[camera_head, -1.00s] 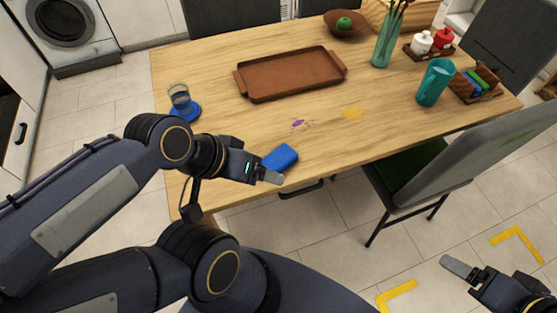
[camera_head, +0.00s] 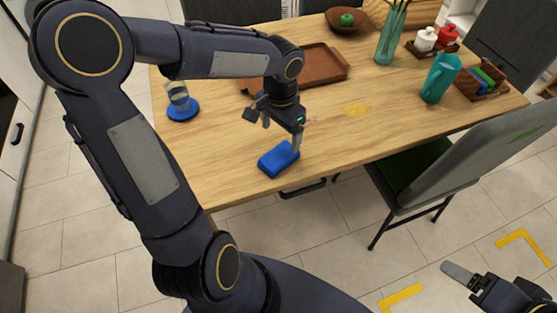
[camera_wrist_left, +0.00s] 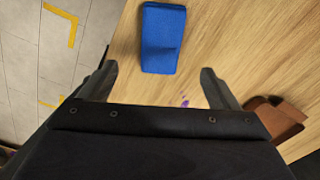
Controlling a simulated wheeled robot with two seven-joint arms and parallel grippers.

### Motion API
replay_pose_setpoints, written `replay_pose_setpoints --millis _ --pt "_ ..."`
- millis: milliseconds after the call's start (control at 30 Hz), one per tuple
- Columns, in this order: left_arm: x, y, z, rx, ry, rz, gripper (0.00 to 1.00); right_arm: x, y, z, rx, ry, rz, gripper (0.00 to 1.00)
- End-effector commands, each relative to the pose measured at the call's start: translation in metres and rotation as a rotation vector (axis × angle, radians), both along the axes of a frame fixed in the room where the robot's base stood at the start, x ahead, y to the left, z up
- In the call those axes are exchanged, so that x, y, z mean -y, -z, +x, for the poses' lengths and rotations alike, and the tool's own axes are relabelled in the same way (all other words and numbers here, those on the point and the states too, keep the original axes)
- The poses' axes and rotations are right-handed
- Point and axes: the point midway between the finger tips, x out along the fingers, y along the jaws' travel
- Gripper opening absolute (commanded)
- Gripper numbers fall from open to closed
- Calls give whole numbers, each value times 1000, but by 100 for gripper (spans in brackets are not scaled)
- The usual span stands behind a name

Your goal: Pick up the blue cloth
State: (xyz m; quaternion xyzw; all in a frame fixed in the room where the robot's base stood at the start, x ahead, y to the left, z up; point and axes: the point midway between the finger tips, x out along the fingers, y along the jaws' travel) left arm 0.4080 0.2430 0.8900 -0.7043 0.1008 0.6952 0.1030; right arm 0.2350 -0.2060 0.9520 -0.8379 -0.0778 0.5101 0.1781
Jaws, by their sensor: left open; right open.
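The blue cloth (camera_head: 278,159) lies folded into a thick block on the wooden table, near its front edge. It also shows in the left wrist view (camera_wrist_left: 163,38), ahead of the fingertips and roughly between their lines. My left gripper (camera_head: 296,140) is above the table beside the cloth's far right end, fingers pointing down. In the left wrist view its two fingers (camera_wrist_left: 160,78) are spread apart with nothing between them. My right gripper (camera_head: 462,272) is at the lower right, over the floor and away from the table; only part of it shows.
A brown tray (camera_head: 325,66) lies behind my left gripper. A glass on a blue coaster (camera_head: 183,110) stands at the left. A yellow stain (camera_head: 357,110) marks the table. A teal pitcher (camera_head: 440,78) stands at the right. A chair (camera_head: 440,160) stands at the table's front.

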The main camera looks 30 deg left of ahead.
Motion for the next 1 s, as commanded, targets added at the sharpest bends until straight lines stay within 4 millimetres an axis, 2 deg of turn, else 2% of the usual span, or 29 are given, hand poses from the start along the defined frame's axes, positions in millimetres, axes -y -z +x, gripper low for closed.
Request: replay_pose_setpoints --millis 167,467,700,1000 --pt "1 16 10 -16 18 -1 84 0 3 0 0 0 0 78" --pt "-2 50 4 -18 17 -2 84 0 5 0 0 0 0 78" --pt "-4 84 -2 -16 19 -2 84 0 8 0 0 0 0 78" --pt "-4 89 -1 -14 18 -1 84 0 8 0 0 0 0 78"
